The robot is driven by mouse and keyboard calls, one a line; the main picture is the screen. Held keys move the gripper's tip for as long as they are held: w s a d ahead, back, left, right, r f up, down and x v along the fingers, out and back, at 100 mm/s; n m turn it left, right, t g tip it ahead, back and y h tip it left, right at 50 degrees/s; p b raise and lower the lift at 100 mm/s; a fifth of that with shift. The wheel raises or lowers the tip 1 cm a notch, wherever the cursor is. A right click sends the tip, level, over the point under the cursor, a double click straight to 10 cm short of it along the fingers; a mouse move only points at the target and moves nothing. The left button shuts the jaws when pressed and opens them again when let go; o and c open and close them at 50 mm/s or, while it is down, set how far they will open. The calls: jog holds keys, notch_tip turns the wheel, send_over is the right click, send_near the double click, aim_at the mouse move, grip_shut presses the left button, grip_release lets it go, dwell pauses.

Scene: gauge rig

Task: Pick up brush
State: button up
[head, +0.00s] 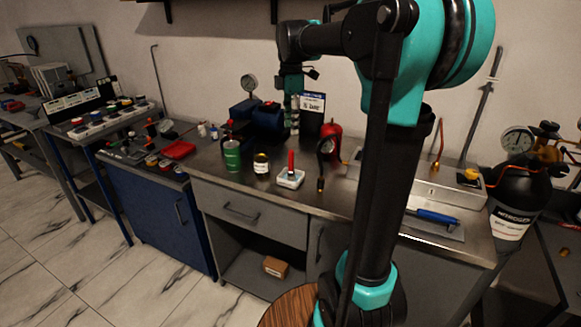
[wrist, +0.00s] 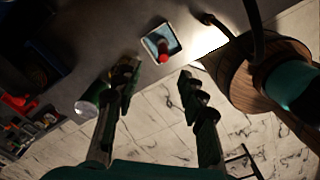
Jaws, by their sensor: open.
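A small upright red item (head: 291,160) stands in a white square dish (head: 290,183) on the steel counter. It may be the brush, but its shape is too small to be sure. In the wrist view the red item (wrist: 162,46) and the dish (wrist: 173,31) lie just beyond the fingertips, between the two fingers. My gripper (wrist: 157,80) is open and empty, with its fingers apart. In the head view my gripper hangs above the rear of the counter and is partly lost among dark objects. A blue-handled tool (head: 432,216) lies on a tray at the right.
A steel case (head: 430,190) is farther right. The counter before the dish is clear.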

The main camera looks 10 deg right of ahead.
send_near(291, 174)
jog(key=shift+w+d+f, duration=0.15)
jog(key=shift+w+f, duration=0.2)
jog(key=shift+w, duration=0.4)
jog(key=shift+s+f, duration=0.15)
jog(key=shift+f, duration=1.2)
jog(key=shift+s+f, duration=0.15)
jog(key=shift+f, duration=1.15)
jog(key=shift+c, duration=0.3)
grip_shut()
